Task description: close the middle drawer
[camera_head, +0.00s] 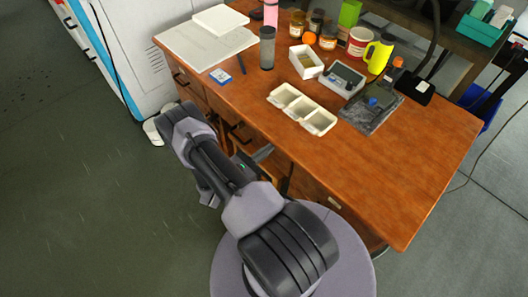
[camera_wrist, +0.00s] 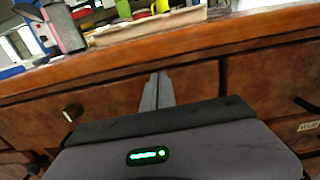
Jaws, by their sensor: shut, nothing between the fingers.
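The wooden desk (camera_head: 400,200) has drawer fronts along its near side, below the top. In the wrist view a brown drawer front (camera_wrist: 195,82) lies behind my gripper (camera_wrist: 158,88), with a vertical seam to its right. My gripper's fingers are together and point at this front. I cannot tell whether they touch it. In the head view my gripper (camera_head: 265,153) is beside the desk's near edge, below the top, and my arm covers part of the fronts. A dark handle (camera_head: 238,132) shows left of it. How far the middle drawer stands out is hidden.
The floor (camera_head: 80,200) on the left is clear.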

